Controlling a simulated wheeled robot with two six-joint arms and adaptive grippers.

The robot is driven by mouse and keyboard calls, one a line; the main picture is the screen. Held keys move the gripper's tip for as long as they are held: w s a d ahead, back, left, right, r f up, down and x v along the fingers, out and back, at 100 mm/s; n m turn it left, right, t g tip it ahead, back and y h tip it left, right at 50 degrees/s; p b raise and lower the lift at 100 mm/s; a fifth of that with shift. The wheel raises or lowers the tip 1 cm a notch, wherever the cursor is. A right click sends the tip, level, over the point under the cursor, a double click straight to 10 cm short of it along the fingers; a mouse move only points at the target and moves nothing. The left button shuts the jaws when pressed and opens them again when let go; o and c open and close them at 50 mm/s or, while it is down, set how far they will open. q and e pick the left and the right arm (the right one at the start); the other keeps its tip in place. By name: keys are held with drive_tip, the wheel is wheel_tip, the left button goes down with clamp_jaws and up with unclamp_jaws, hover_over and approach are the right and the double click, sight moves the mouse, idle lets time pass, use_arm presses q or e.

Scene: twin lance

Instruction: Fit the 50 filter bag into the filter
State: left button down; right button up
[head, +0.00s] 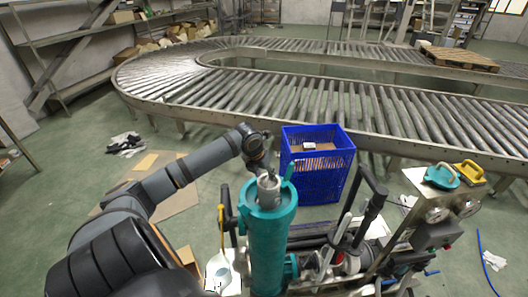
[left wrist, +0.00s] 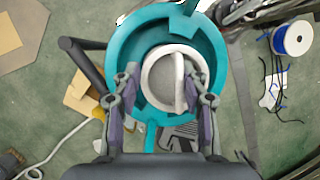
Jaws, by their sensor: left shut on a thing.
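The filter (head: 269,245) is a tall upright teal cylinder in the lower middle of the head view, open at its top. A whitish-grey filter bag (head: 268,190) stands in its mouth, its top above the rim. My left gripper (head: 264,172) is over the mouth, shut on the bag's top. In the left wrist view the bag's round ring with a crossbar (left wrist: 165,81) sits between the two fingers, inside the teal filter rim (left wrist: 124,48). The bag's lower part is hidden inside the filter. I cannot read any number on it. My right gripper is not in view.
A blue crate (head: 318,180) stands behind the filter. A cart with black handles is to the right, with a teal part (head: 441,176) and a yellow tool (head: 469,174). A roller conveyor (head: 300,95) curves behind. Cardboard lies on the floor at left.

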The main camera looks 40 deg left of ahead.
use_arm(q)
drive_tip(key=shift+f+b, duration=3.7)
drive_tip(key=shift+f, duration=1.55)
drive_tip(key=c, duration=1)
unclamp_jaws()
drive_tip(key=shift+r, duration=0.1)
drive_tip(key=o, duration=0.4)
drive_tip(key=shift+c, duration=0.2)
wheel_tip(320, 180, up, 10)
drive_tip(key=shift+f, duration=0.1)
